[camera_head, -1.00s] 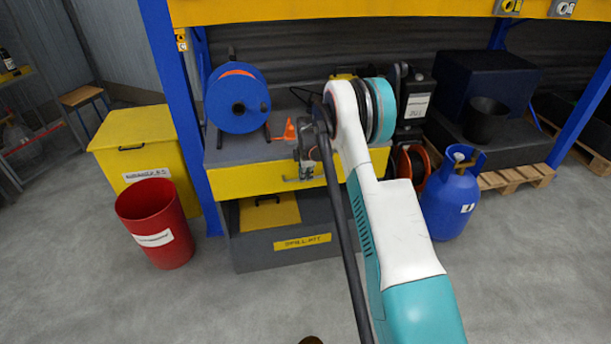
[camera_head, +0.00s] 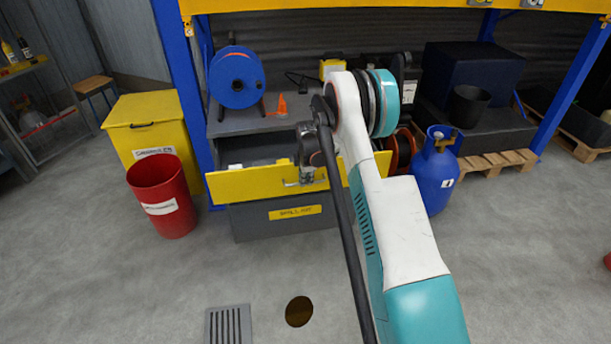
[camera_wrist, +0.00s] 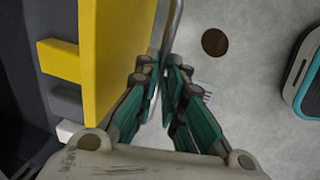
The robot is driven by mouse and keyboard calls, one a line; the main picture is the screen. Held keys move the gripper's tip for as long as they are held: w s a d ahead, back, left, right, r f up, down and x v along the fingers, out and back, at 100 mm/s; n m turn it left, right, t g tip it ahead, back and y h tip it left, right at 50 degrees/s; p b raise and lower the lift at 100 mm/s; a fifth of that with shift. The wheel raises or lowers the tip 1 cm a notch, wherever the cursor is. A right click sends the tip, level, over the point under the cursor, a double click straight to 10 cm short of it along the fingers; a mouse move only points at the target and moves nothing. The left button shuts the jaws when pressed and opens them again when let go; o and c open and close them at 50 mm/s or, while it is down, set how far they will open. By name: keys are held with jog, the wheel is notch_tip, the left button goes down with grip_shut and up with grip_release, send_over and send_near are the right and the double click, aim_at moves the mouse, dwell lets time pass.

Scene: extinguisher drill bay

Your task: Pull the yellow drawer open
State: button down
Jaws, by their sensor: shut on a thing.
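The yellow drawer (camera_head: 250,183) stands partly out of the grey cabinet, its dark inside showing behind the front. A metal bar handle (camera_head: 298,183) is on its front, partly hidden by my gripper (camera_head: 306,172). In the wrist view the yellow drawer front (camera_wrist: 104,65) is at the left and the handle (camera_wrist: 172,30) runs down between my gripper's fingers (camera_wrist: 163,85). The fingers are closed around the handle. A small white thing (camera_head: 235,167) shows inside the drawer at its left.
A red bin (camera_head: 165,200) and a yellow chest (camera_head: 135,112) stand left; a blue gas cylinder (camera_head: 436,178) stands right. The floor in front is clear, with a grate (camera_head: 228,325) and a round cover (camera_head: 299,311).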

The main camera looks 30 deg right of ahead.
jog(key=shift+s+a, duration=0.3)
jog(key=shift+s, duration=0.75)
jog(key=shift+s+a, duration=0.25)
jog(key=shift+s, duration=0.75)
jog(key=c, duration=1.7)
grip_release()
jog(key=r, duration=0.4)
jog(key=s+r, duration=0.1)
jog(key=r, duration=0.3)
jog(key=s+r, duration=0.1)
jog(key=r, duration=0.2)
jog(key=shift+s+a+r, duration=0.1)
jog(key=shift+a+r, duration=0.25)
jog(key=shift+r, duration=0.05)
